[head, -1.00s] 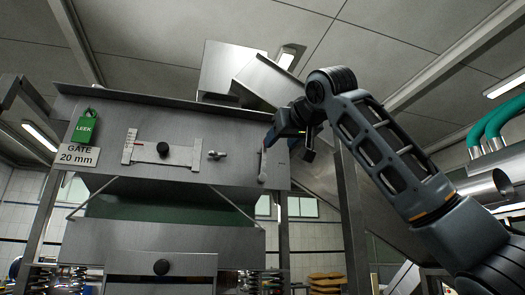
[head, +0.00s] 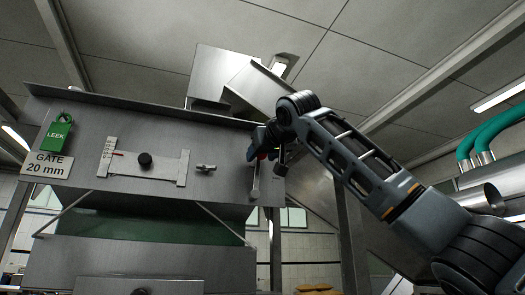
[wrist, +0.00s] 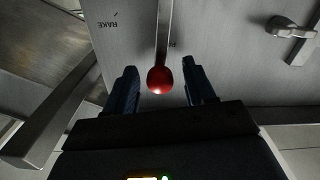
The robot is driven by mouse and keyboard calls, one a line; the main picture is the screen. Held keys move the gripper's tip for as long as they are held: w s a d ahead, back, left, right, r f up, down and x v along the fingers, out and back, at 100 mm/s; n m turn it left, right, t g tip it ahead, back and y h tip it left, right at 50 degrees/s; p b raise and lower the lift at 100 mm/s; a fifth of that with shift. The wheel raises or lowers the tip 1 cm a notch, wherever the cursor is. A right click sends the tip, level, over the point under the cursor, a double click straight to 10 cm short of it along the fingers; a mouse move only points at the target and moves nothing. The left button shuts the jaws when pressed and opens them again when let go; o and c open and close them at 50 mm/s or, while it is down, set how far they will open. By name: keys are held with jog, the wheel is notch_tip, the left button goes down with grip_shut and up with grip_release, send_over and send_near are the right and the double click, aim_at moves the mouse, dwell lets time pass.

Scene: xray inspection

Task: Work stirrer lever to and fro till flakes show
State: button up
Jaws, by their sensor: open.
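The stirrer lever (head: 256,179) is a thin metal bar near the right end of the hopper's front panel. Its red ball knob (wrist: 160,79) shows in the wrist view between my two dark fingers, with the rod (wrist: 164,34) running up from it. My gripper (wrist: 161,91) is open around the knob, with a gap on either side and no grip on it. In the head view my gripper (head: 266,154) is at the lever's upper end and partly hides it. The lettering RAKE (wrist: 107,24) appears upside down on the panel. No flakes show in either view.
A steel post (wrist: 58,111) stands close beside my gripper. Green hoses (head: 490,138) are at right.

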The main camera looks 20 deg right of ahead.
grip_shut()
dwell(0.6)
